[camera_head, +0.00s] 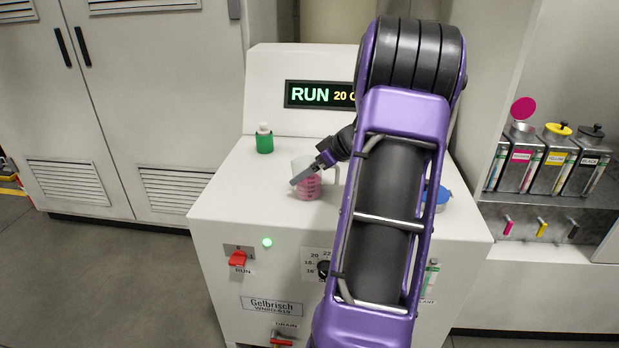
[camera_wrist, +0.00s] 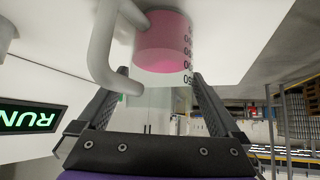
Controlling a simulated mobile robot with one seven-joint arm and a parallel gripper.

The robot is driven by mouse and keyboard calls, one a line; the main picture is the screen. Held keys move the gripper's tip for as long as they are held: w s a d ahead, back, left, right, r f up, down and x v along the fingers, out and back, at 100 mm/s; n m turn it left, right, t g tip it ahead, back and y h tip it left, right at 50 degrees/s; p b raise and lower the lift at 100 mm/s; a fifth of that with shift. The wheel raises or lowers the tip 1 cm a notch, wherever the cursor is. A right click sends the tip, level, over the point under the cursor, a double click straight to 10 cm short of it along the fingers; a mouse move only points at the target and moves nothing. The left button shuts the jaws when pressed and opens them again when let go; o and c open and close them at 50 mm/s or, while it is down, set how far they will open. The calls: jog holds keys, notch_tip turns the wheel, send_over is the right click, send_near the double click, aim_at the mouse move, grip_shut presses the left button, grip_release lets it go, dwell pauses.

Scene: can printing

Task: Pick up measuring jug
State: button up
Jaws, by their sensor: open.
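The measuring jug (camera_head: 308,191) is a clear cup with pink liquid and dark scale marks. It stands upright on the white machine top. In the wrist view the jug (camera_wrist: 163,42) appears upside down, its pale handle (camera_wrist: 102,52) on the left. My gripper (camera_head: 298,178) is at the jug, and one finger covers part of it in the head view. In the wrist view my gripper (camera_wrist: 160,82) is open, its fingertips spread to either side of the jug's open end. I cannot tell whether a finger touches the jug or its handle.
The white machine (camera_head: 225,190) has a RUN display (camera_head: 310,95) at its back. A green bottle (camera_head: 264,140) stands left of the jug. A blue round item (camera_head: 443,194) is partly hidden behind my arm. Metal ink containers (camera_head: 518,160) stand on the right shelf.

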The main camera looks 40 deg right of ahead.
jog(key=shift+x, duration=1.45)
jog(key=c, duration=1.3)
